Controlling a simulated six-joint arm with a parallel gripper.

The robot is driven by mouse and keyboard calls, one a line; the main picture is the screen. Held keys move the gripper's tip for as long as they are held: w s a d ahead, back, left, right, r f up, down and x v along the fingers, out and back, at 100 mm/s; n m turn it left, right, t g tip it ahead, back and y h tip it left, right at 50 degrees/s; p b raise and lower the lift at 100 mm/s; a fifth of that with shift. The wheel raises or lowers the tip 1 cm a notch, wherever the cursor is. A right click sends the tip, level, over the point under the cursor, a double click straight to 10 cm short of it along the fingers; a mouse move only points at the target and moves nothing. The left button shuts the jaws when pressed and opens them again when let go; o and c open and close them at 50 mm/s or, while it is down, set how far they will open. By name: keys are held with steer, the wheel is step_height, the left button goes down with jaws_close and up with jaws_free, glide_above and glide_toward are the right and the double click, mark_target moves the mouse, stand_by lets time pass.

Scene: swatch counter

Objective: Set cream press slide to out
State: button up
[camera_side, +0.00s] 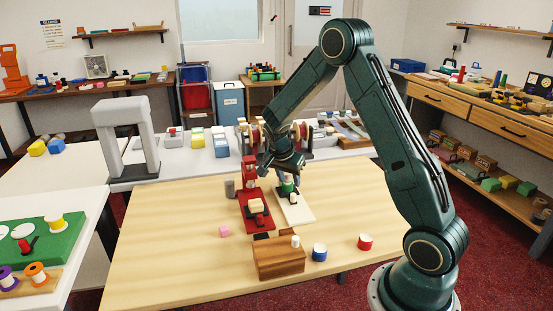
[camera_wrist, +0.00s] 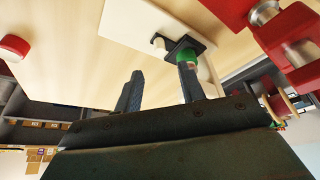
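The cream press has a flat cream base (camera_side: 296,210) on the wooden table, right of the red press. In the wrist view, its base (camera_wrist: 135,22) carries a dark slide plate (camera_wrist: 196,43) with a small pale peg and a green round part (camera_wrist: 185,56). My gripper (camera_side: 289,177) is just above the cream press, pointing down. In the wrist view my gripper (camera_wrist: 160,72) shows two fingers apart with nothing between them. One fingertip is close to or overlaps the green part; contact cannot be told. The arm hides the press's upper part in the side view.
The red press (camera_side: 256,208) stands close at left, bearing a cream block. The table's left front is clear.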

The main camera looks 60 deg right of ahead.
mark_target(293, 194)
steer(key=x, duration=0.8)
steer(key=shift+f, duration=0.1)
jaws_close()
